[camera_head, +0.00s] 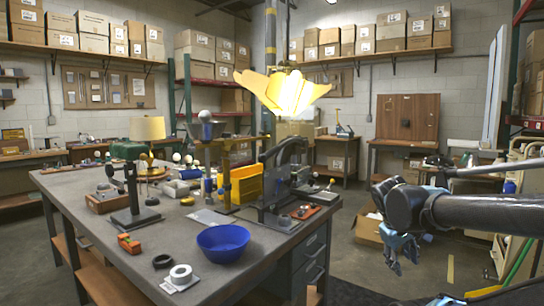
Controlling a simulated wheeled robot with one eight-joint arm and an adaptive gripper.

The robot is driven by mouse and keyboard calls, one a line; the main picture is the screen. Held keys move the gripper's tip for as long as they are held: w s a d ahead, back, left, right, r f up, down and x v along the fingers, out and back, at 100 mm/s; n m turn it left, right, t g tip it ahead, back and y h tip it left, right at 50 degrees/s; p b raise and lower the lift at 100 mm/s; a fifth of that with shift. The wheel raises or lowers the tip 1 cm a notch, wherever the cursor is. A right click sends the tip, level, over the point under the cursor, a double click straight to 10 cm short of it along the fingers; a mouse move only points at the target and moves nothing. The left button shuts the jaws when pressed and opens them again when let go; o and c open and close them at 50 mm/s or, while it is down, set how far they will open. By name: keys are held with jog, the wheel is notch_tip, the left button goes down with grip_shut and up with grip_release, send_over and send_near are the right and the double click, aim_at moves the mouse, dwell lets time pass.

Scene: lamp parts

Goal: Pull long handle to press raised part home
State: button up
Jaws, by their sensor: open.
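A dark metal press (268,190) stands near the right edge of the workbench (192,226). A lever with a yellow knob (332,182) sticks out to its right; I cannot tell for certain that it is the long handle. A smaller dark stand press (131,190) with a short arm stands at the left of the bench. Any raised part under either press is too small to make out. My gripper (403,262) has blue fingers, is open and points down over the floor, right of the bench and apart from both presses.
A blue bowl (222,249), a white tape roll (180,273) and an orange tool (129,243) lie along the bench front. A bright yellow lamp shade (282,92) hangs above. An open cardboard box (368,228) lies on the floor.

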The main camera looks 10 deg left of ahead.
jog(key=w+a+r+n+t+h, duration=0.2)
jog(key=w+a+r+n+t, duration=0.2)
jog(key=w+a+r+n, duration=0.35)
jog(key=n+t+y, duration=0.5)
jog(key=n+t, duration=0.6)
send_near(272, 152)
jog(key=w, duration=1.2)
jog(key=shift+a+f, duration=0.1)
jog(key=shift+a, duration=0.05)
grip_shut()
